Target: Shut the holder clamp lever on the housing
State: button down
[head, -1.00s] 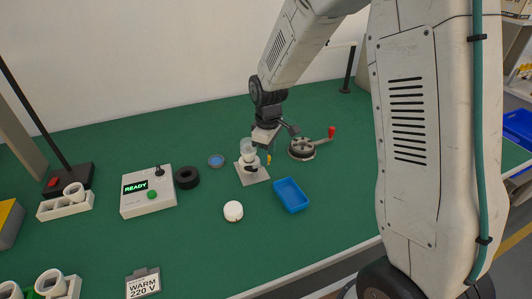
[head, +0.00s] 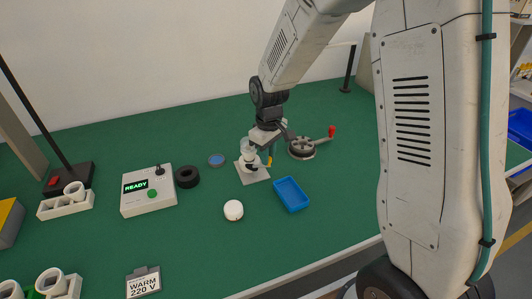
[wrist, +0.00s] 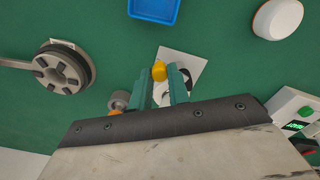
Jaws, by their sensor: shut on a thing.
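The housing (head: 249,163) is a white holder on a pale square base plate (head: 254,177), with a clear glassy piece upright on top. Its clamp lever shows a yellow tip (head: 269,162) at the housing's right side. In the wrist view the yellow lever tip (wrist: 159,71) sits between my two teal fingers, over the base plate (wrist: 182,60). My gripper (head: 270,152) reaches down beside the housing and is shut on the lever. My fingers hide part of the lever and housing, so the lever's exact angle is hard to tell.
A blue tray (head: 291,194) lies right of the base plate, and a round grey fixture with a red-knobbed handle (head: 302,148) stands behind. A white round cap (head: 233,210) lies in front. A black ring (head: 187,177) and READY box (head: 148,191) are left.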

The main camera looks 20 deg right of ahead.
jog(key=m, duration=0.1)
jog(key=s+m, duration=0.1)
jog(key=m, duration=0.2)
jog(key=shift+s+a+m, duration=0.3)
jog(key=shift+a, duration=0.05)
jog(key=shift+s+a+m, duration=0.3)
jog(key=shift+m, duration=0.75)
jog(key=shift+s+a+m, duration=0.25)
jog(key=shift+a+m, duration=0.05)
jog(key=shift+m, duration=0.75)
jog(key=c, duration=1.3)
grip_release()
jog(key=shift+r, duration=0.1)
notch_tip(320, 180, up, 8)
jog(key=shift+f, duration=0.25)
